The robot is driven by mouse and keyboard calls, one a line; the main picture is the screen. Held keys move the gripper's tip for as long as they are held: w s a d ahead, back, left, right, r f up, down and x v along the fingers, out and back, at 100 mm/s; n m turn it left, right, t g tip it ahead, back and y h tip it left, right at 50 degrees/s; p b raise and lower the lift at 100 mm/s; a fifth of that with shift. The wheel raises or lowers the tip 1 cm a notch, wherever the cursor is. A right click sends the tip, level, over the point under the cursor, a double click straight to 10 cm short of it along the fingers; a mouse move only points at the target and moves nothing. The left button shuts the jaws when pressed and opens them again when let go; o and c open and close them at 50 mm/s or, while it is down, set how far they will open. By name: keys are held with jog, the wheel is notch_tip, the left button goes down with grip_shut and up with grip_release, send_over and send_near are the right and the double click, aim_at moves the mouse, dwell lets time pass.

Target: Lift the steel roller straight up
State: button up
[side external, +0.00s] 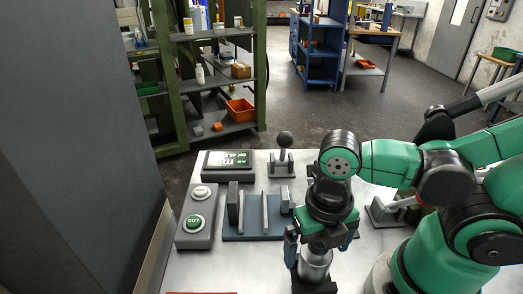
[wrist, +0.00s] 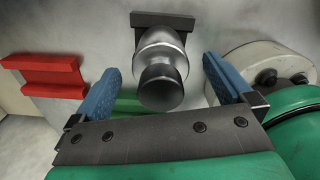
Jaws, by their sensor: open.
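The steel roller (side external: 316,265) is a shiny metal cylinder with a dark narrower end. It stands at a dark holder (side external: 314,285) near the front of the light bench. In the wrist view the roller (wrist: 162,52) shows its dark round end to the camera, with the dark holder (wrist: 162,19) behind it. My gripper (side external: 320,248) is over the roller, pointing down. In the wrist view its two blue fingers (wrist: 161,72) are open on either side of the roller, with visible gaps. The arm hides part of the roller in the side view.
A blue fixture with grey uprights (side external: 240,231) stands left of my gripper. A button box (side external: 196,217), a display box (side external: 228,165) and a ball-topped lever (side external: 284,150) are on the bench. A red bracket (wrist: 45,75) lies left in the wrist view. Shelves stand beyond.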

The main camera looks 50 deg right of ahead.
jog(key=shift+f, duration=1.1)
grip_shut()
